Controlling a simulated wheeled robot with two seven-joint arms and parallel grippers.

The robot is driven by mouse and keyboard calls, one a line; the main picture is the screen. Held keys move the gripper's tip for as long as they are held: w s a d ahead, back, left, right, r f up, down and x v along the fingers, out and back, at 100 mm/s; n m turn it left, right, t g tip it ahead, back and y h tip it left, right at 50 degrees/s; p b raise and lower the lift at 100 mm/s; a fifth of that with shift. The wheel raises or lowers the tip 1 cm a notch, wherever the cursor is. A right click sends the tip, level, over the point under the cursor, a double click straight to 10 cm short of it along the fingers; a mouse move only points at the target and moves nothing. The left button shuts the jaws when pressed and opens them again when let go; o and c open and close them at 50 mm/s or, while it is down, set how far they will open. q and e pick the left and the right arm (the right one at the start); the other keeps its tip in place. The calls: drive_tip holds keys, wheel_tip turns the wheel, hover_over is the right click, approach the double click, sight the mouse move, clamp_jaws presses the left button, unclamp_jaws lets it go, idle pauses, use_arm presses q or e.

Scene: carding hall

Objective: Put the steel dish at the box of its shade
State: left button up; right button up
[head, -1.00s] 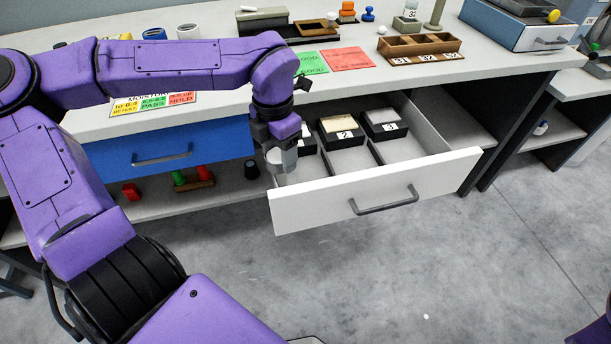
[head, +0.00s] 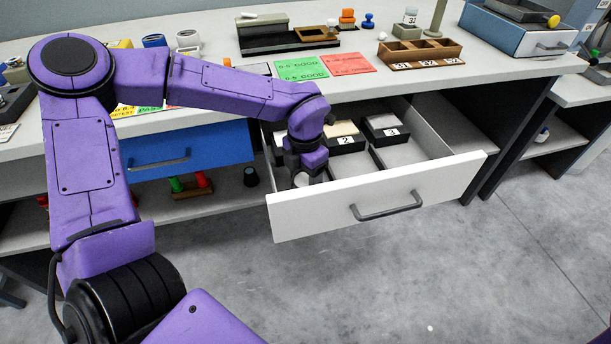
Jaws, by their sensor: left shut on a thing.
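My left gripper (head: 302,166) points down inside the open white drawer (head: 375,198), over its left front part. It is shut on the steel dish (head: 301,180), a small pale grey round thing, mostly hidden by the fingers and the drawer front. I cannot tell whether the dish touches the drawer floor. In the drawer's back row stand a black box marked 2 (head: 345,145) with a cream content and a black box marked 3 (head: 385,133) with a paler greyish content. The back left of the row is mostly hidden by my arm. My right gripper is out of view.
The front middle and right compartments (head: 405,155) look empty. The worktop holds a green card (head: 301,69), a red card (head: 347,63), a wooden sectioned tray (head: 420,54) and a dark stand (head: 280,42). A blue closed drawer (head: 190,150) lies left of the open one.

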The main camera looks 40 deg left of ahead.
sight(305, 179)
use_arm(q)
drive_tip(key=o, duration=1.2)
drive_tip(key=shift+f, duration=0.1)
wheel_tip(305, 179, up, 12)
drive_tip(key=p, duration=0.2)
drive_tip(key=shift+r, duration=0.25)
